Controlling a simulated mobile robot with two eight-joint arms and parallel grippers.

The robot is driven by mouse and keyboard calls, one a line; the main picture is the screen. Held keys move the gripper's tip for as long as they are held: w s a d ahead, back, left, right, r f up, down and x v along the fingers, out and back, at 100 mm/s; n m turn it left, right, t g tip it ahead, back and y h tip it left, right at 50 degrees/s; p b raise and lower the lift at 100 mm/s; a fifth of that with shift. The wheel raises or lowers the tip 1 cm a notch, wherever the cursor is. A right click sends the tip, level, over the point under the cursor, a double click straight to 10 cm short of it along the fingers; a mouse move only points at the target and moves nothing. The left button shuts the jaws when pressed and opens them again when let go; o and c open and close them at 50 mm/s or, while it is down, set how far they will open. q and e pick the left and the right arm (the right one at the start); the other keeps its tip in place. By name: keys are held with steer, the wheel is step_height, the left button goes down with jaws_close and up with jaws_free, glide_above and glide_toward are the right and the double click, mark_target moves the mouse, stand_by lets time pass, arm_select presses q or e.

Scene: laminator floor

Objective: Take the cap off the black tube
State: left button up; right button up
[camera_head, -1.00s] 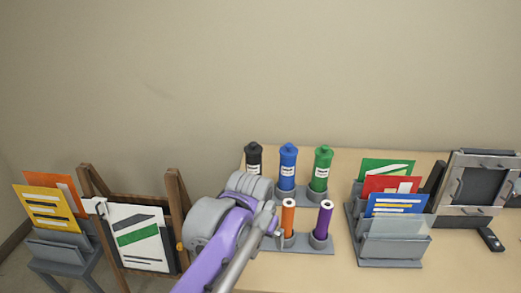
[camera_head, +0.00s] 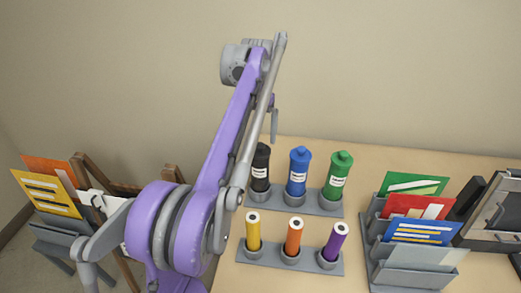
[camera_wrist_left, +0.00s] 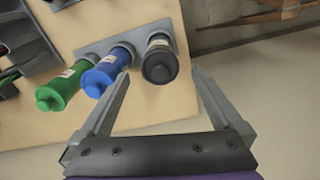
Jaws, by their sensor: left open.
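The black tube (camera_head: 261,171) stands upright at the left end of the back holder, next to the blue tube (camera_head: 298,172) and the green tube (camera_head: 337,176). In the left wrist view, the black tube's capped end (camera_wrist_left: 160,66) faces the camera. My left gripper (camera_wrist_left: 162,70) is open and empty there, with its two fingers spread on either side of the black tube's image. I cannot tell its exact distance from the cap. My right gripper is not in view.
A front holder (camera_head: 276,257) carries yellow, orange and purple tubes. A grey rack (camera_head: 400,272) with coloured cards stands to the right, beside a framed device (camera_head: 492,213). Another card stand (camera_head: 62,228) and a wooden easel are at the left.

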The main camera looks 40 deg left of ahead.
mark_target(260, 145)
arm_select(q)
steer(key=shift+w+a+f, duration=0.1)
steer(key=shift+w+f, duration=0.15)
steer(key=shift+f, duration=0.75)
steer(key=shift+w+d+f, duration=0.1)
steer(key=shift+w+f, duration=0.15)
steer(key=shift+f, duration=0.75)
steer(key=shift+w+a+f, duration=0.1)
steer(key=shift+w+f, duration=0.15)
steer(key=shift+f, duration=0.75)
steer(key=c, duration=1.1)
step_height(260, 145, up, 10)
steer(key=shift+p, duration=0.55)
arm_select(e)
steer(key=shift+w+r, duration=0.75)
